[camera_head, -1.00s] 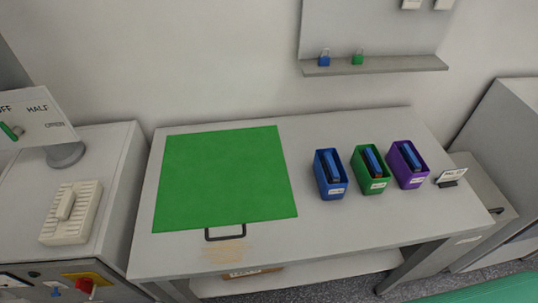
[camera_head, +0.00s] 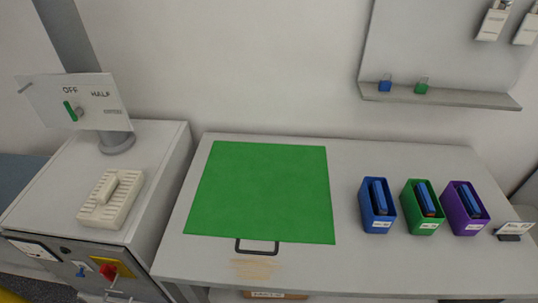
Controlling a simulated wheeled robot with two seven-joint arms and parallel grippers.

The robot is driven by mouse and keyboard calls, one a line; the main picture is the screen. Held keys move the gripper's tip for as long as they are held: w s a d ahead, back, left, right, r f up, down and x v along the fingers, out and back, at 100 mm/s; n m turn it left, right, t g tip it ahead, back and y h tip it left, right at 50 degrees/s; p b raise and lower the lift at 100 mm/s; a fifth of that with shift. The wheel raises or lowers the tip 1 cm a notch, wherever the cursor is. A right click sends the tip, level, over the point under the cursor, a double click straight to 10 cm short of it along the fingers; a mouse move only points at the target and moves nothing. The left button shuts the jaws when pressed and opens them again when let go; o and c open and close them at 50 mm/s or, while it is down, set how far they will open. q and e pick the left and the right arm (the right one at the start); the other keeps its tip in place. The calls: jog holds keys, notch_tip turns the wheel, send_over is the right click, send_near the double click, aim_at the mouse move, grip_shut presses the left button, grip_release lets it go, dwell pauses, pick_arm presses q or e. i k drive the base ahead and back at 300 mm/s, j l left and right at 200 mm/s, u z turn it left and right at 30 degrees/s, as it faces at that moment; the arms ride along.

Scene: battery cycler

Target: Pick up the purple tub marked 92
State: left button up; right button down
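A purple tub (camera_head: 466,209) stands upright on the right part of the grey table, the rightmost of three tubs in a row. A dark blue item stands inside it. A white label (camera_head: 472,227) is on its front, but the number is too small to read. Neither of my grippers shows in the head view.
A green tub (camera_head: 422,208) and a blue tub (camera_head: 377,206) stand left of the purple one. A small sign (camera_head: 514,231) stands to its right. A green mat (camera_head: 262,192) covers the table's left. A shelf (camera_head: 440,95) with padlocks hangs behind. A cabinet (camera_head: 150,160) stands left.

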aim_at(459, 220)
jog(key=z, duration=1.4)
